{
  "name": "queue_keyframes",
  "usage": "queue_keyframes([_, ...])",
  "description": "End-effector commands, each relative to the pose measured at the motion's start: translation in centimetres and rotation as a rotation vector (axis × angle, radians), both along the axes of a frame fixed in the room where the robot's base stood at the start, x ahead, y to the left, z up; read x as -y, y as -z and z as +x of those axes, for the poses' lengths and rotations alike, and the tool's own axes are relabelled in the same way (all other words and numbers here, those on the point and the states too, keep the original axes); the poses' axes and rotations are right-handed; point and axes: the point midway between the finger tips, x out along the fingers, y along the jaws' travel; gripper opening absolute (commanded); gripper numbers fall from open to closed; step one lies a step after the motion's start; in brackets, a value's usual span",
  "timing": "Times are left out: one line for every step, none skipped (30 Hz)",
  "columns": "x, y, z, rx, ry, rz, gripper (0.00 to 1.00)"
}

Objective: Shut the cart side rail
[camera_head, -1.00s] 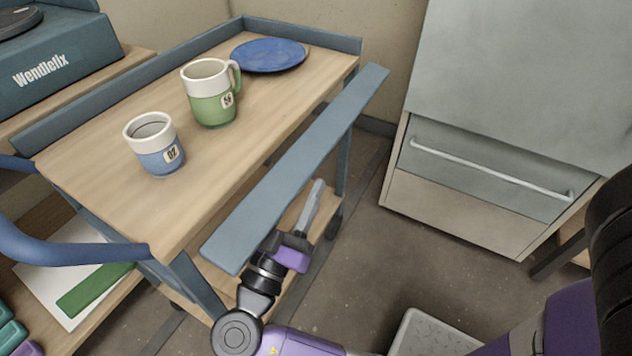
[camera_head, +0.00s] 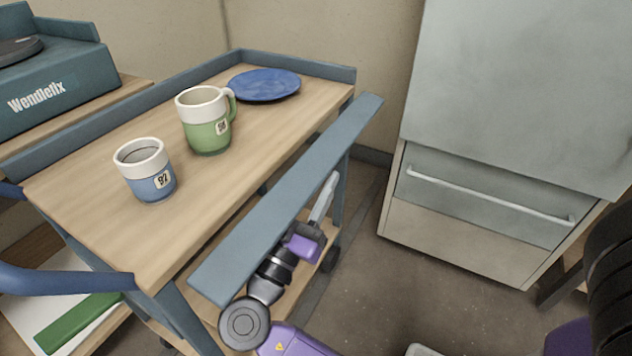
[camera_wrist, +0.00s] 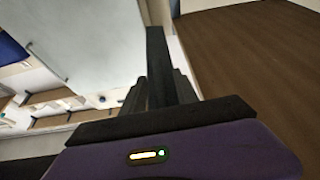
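The cart's side rail (camera_head: 285,205) is a long flat blue-grey bar. It stands out from the long near side of the wooden cart top (camera_head: 225,165), with a gap between them, so it is swung outward. My gripper (camera_head: 328,190) is low beside the rail's outer face, around its middle, with its grey fingers pointing up and away. I cannot tell whether they touch the rail. In the wrist view, the dark fingers (camera_wrist: 157,65) show as one narrow bar with nothing visible held, so they look shut. A brown surface (camera_wrist: 250,60) fills the right of that view.
A blue cup (camera_head: 150,185), a green mug (camera_head: 208,130) and a blue plate (camera_head: 264,85) stand on the cart top. A grey cabinet with a bar handle (camera_head: 490,200) is at the right. Bare floor (camera_head: 400,290) lies between cart and cabinet.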

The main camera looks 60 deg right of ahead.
Motion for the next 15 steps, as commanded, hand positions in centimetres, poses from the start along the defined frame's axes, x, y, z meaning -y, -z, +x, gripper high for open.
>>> queue_keyframes([0.01, -0.01, 0.00, 0.000, 0.000, 0.000, 0.36])
queue_keyframes([0.00, -0.01, 0.00, 0.000, 0.000, 0.000, 0.36])
queue_keyframes([-0.01, -0.01, 0.00, 0.000, 0.000, 0.000, 0.36])
queue_keyframes([-0.01, -0.01, 0.00, 0.000, 0.000, 0.000, 0.34])
queue_keyframes([-0.01, -0.01, 0.00, 0.000, 0.000, 0.000, 0.28])
queue_keyframes([-0.02, 0.00, 0.00, 0.000, 0.000, 0.000, 0.20])
queue_keyframes([-0.02, 0.00, 0.00, 0.000, 0.000, 0.000, 0.14])
queue_keyframes([-0.02, 0.00, 0.00, 0.000, 0.000, 0.000, 0.09])
queue_keyframes([-0.03, 0.00, 0.00, 0.000, 0.000, 0.000, 0.01])
queue_keyframes([-0.03, 0.00, 0.00, 0.000, 0.000, 0.000, 0.00])
queue_keyframes([-0.03, 0.00, 0.00, 0.000, 0.000, 0.000, 0.00])
queue_keyframes([-0.03, 0.00, 0.00, 0.000, 0.000, 0.000, 0.00])
queue_keyframes([-0.03, 0.00, 0.00, 0.000, 0.000, 0.000, 0.00])
queue_keyframes([-0.03, 0.00, -0.01, 0.000, 0.000, 0.000, 0.00])
queue_keyframes([-0.04, 0.00, -0.01, 0.000, 0.000, 0.000, 0.00])
